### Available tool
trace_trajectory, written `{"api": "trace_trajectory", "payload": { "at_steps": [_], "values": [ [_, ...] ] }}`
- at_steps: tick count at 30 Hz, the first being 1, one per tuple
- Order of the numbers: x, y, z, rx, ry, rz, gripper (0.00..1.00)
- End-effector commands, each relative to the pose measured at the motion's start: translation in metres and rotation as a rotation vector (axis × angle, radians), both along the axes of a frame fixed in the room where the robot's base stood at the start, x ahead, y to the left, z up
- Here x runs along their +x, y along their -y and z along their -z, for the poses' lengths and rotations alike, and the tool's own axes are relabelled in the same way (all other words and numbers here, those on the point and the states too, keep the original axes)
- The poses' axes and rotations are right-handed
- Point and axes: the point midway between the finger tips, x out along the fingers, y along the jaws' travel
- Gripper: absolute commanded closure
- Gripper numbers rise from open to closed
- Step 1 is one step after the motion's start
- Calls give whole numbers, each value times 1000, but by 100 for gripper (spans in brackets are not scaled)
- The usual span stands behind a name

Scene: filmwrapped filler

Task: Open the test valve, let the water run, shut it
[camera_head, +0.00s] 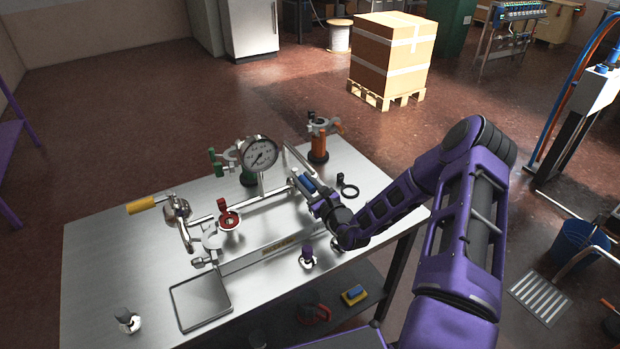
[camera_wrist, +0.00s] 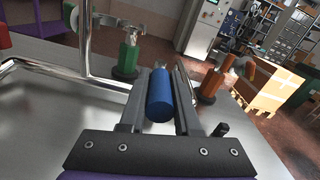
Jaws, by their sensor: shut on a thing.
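My gripper (camera_head: 303,185) is at the right end of the pipe rig on the steel bench. In the wrist view my gripper (camera_wrist: 161,72) has its fingers on both sides of a blue cylindrical handle (camera_wrist: 160,98) and is shut on it. The blue handle also shows in the head view (camera_head: 308,184), partly hidden by my gripper. The valve body behind it is mostly hidden. A pressure gauge (camera_head: 259,154) stands above the pipe. I see no running water.
A shallow square tray (camera_head: 201,301) lies at the bench front. A green fitting (camera_wrist: 129,56) and an orange one (camera_head: 317,146) stand behind the rig. A small purple-topped item (camera_head: 307,254) stands near my arm. The bench's left side (camera_head: 105,262) is mostly clear.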

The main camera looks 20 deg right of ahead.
Motion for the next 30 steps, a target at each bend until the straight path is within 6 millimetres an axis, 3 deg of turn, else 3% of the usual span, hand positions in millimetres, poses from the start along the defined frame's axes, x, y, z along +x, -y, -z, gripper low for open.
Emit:
{"api": "trace_trajectory", "payload": {
  "at_steps": [17,18,22,30],
  "values": [
    [0,-4,1,3,-1,28,100],
    [0,-4,1,3,-1,28,63],
    [0,-4,1,2,-1,28,40],
    [0,-4,0,1,0,27,39]
  ]
}}
